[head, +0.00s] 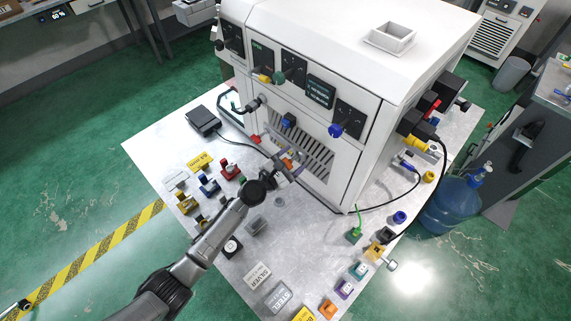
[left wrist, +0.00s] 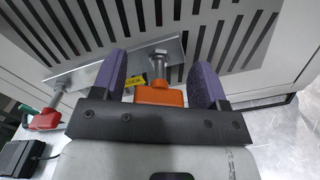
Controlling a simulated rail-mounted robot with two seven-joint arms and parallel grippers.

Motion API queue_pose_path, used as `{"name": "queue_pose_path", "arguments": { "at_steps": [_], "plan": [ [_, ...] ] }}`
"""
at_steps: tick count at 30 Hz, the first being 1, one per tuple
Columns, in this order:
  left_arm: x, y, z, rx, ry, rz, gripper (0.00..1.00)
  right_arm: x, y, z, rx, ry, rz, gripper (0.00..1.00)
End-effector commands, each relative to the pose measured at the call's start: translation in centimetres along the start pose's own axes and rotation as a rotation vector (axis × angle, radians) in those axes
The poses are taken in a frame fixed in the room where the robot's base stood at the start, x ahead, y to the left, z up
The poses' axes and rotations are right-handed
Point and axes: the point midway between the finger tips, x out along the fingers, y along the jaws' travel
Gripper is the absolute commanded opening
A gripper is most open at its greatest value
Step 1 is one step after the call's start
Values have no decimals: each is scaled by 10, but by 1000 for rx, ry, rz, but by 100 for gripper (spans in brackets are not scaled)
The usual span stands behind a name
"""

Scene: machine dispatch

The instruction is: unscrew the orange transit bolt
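The orange transit bolt (left wrist: 161,95) shows in the left wrist view as an orange head on a metal shank, at a silver bracket (left wrist: 90,75) in front of the machine's vent slots. In the head view the bolt (head: 287,163) is a small orange spot at the machine's lower front. My left gripper (left wrist: 160,85) has its purple-padded fingers on either side of the orange head, with a gap visible on the left. In the head view this gripper (head: 283,172) is at the bracket and partly covers it. My right gripper is not in view.
The white machine (head: 300,100) stands on a grey table (head: 300,235). Coloured fixtures, including a red one (head: 229,169), stand left of my arm. A green item (head: 354,235) and several blocks lie at the right front. A black cable crosses near the machine's base.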

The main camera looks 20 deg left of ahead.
Motion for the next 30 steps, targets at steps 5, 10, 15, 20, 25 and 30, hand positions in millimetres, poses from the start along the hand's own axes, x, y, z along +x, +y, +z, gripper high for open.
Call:
{"name": "queue_pose_path", "arguments": {
  "at_steps": [5, 10, 15, 20, 25, 30],
  "plan": [
    [0, 1, 0, 1, -1, 1, 72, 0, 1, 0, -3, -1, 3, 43],
    [0, 1, 1, 2, -1, 1, 72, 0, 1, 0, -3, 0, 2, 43],
    [-4, 1, 1, 2, 0, 1, 72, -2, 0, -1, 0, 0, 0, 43],
    [-17, 1, 1, 2, 0, 1, 72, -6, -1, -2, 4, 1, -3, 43],
    [-31, 1, 1, 1, 0, 0, 72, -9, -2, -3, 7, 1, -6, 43],
    [-38, 1, 1, 1, -1, 1, 72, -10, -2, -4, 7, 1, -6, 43]
  ]
}}
